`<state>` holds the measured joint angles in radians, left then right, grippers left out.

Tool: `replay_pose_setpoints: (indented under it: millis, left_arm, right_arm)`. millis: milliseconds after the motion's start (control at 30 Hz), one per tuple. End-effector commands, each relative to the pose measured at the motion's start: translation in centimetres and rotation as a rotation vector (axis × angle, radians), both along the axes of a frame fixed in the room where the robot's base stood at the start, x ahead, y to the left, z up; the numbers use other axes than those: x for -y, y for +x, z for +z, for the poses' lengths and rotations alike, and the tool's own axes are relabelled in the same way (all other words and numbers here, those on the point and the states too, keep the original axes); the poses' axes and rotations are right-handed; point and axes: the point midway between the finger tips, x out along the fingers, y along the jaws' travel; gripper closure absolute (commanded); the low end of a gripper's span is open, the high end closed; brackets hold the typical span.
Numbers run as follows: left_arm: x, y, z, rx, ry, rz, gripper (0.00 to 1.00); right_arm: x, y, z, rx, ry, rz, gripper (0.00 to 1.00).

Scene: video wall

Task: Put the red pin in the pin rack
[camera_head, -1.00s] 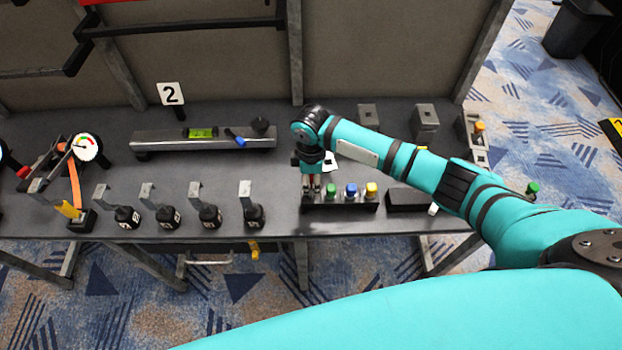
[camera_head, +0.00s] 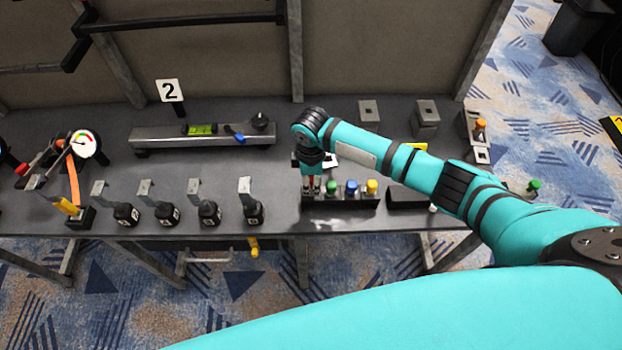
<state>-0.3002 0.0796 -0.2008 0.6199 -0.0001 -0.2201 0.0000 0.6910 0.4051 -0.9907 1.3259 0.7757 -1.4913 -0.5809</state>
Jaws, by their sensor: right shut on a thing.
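The pin rack (camera_head: 340,202) is a dark block near the front edge of the table, right of the middle. Green (camera_head: 332,187), blue (camera_head: 352,187) and yellow (camera_head: 371,187) pins stand in it in a row. My right gripper (camera_head: 312,190) points down over the rack's left end, beside the green pin. It is shut on the red pin, of which only a little red shows between the fingers. I cannot tell how deep the pin's lower end sits in the rack. My left gripper is not in view.
Several black weights with metal hooks (camera_head: 209,212) stand left of the rack. A metal rail with a green level (camera_head: 202,130) lies behind. A black block (camera_head: 407,198) is right of the rack. A gauge (camera_head: 84,144) stands at the far left.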

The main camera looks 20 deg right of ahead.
Motion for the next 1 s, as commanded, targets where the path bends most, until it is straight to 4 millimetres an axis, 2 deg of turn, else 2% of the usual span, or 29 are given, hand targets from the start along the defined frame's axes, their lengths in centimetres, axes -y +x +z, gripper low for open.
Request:
replay_pose_setpoints:
  millis: [400, 1000]
  left_arm:
    - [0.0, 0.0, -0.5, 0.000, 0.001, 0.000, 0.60]
    - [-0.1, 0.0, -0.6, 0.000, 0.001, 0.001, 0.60]
  right_arm:
    - [-0.1, 0.0, -1.2, 0.000, 0.001, 0.000, 1.00]
    - [0.0, 0.0, -1.5, 0.000, 0.000, 0.000, 1.00]
